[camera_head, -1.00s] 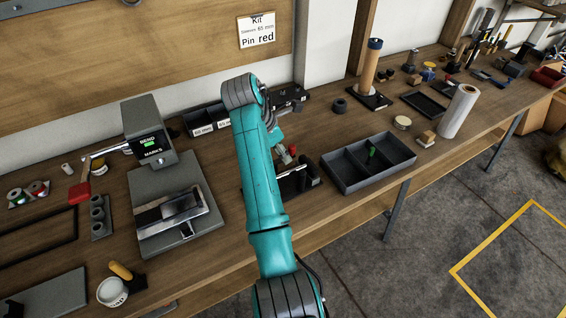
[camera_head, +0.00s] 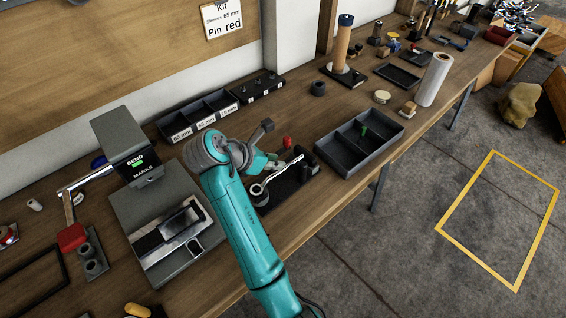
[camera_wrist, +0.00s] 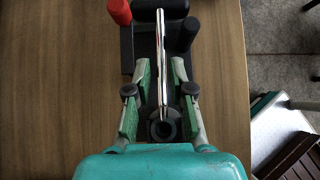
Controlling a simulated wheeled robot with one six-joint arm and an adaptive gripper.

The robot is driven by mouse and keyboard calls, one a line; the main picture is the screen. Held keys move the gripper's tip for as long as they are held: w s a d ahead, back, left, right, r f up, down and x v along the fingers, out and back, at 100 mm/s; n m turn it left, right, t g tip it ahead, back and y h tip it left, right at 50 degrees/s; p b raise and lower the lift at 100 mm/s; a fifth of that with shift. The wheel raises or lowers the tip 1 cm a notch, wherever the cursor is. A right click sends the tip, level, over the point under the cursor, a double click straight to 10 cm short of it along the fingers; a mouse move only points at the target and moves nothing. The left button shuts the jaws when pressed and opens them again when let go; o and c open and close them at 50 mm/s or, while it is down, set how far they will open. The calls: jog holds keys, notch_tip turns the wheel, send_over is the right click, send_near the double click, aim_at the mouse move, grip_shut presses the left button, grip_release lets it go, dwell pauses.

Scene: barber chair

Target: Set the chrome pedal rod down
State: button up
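The chrome pedal rod (camera_head: 277,174) lies along a black stand (camera_head: 289,193) on the bench, its dark ring end toward the near left. In the wrist view the rod (camera_wrist: 161,60) runs up the picture between my fingers, with the ring at the lower end. My gripper (camera_wrist: 160,68) is open, with a green pad on each side and visible gaps to the rod. In the head view my gripper (camera_head: 268,161) is just behind the rod, partly hidden by my wrist. Whether the rod rests fully on the stand is hard to tell.
A red peg (camera_wrist: 119,12) and a black post (camera_wrist: 182,36) stand beside the rod. A black divided tray (camera_head: 330,160) is to the right, labelled bins (camera_head: 193,123) behind, and the bend machine (camera_head: 125,150) to the left. The bench's front edge is close.

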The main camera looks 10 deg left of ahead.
aim_at(291, 162)
jog(key=x, duration=0.2)
jog(key=shift+w+f, duration=0.2)
jog(key=shift+f, duration=0.1)
jog(key=shift+d+r+x, duration=0.15)
jog(key=shift+x, duration=1.2)
jog(key=shift+d+r+x, duration=0.1)
jog(key=shift+d+x, duration=0.05)
jog(key=shift+x, duration=1.25)
jog(key=shift+w, duration=0.1)
grip_shut()
